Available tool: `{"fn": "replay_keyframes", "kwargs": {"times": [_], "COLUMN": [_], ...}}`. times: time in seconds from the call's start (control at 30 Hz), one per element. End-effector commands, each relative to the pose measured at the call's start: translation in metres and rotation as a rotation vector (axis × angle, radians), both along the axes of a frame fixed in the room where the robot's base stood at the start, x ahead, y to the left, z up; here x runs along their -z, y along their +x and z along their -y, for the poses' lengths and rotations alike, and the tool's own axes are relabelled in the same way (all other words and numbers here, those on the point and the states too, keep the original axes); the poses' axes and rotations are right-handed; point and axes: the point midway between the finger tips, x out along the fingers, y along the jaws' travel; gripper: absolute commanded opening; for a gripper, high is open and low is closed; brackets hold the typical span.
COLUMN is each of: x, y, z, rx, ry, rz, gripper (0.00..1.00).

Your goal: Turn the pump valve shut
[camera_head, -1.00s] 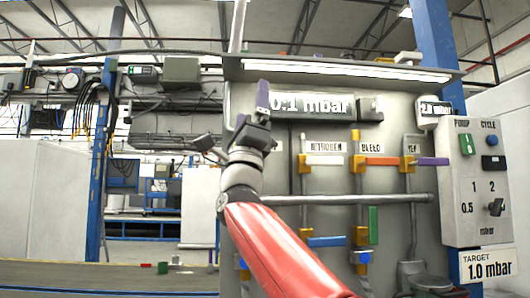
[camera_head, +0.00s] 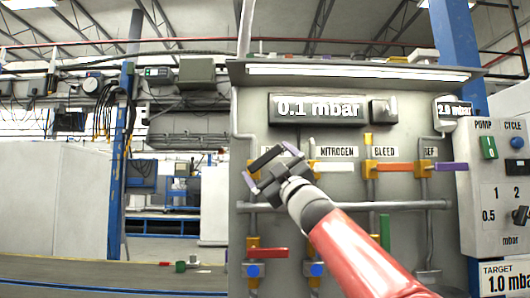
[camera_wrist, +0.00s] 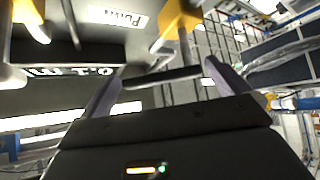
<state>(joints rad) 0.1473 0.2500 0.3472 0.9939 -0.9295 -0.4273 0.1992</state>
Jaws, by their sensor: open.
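My gripper (camera_head: 269,164) is in front of the panel's left column, its two purple-grey fingers apart. It also shows in the wrist view (camera_wrist: 160,85). The pump label (camera_wrist: 118,17) appears rotated in the wrist view and is mostly covered by my gripper in the head view. A yellow valve body (camera_wrist: 180,20) is near that label. A dark bar (camera_wrist: 160,77) spans the gap between my fingertips; I cannot tell whether it is the pump valve's handle or whether the fingers touch it. The pump valve is largely hidden in the head view.
To the right are the white nitrogen handle (camera_head: 334,167), red bleed handle (camera_head: 393,167) and purple handle (camera_head: 450,167). A horizontal pipe (camera_head: 385,206) crosses below. A lower red handle (camera_head: 267,253) sits under my gripper. The gauge display (camera_head: 318,108) reads 0.1 mbar.

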Motion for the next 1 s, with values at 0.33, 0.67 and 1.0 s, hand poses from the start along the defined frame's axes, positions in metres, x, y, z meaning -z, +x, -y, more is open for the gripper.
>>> {"fn": "replay_keyframes", "kwargs": {"times": [0.33, 0.67, 1.0], "x": [-0.017, -0.017, -0.016], "y": [0.020, 0.020, 0.020], "z": [-0.013, -0.013, -0.013], "rx": [-0.002, -0.002, -0.002], "ry": [0.001, 0.001, 0.003], "rz": [0.001, 0.001, 0.001], "gripper": [1.00, 0.83, 0.48]}}
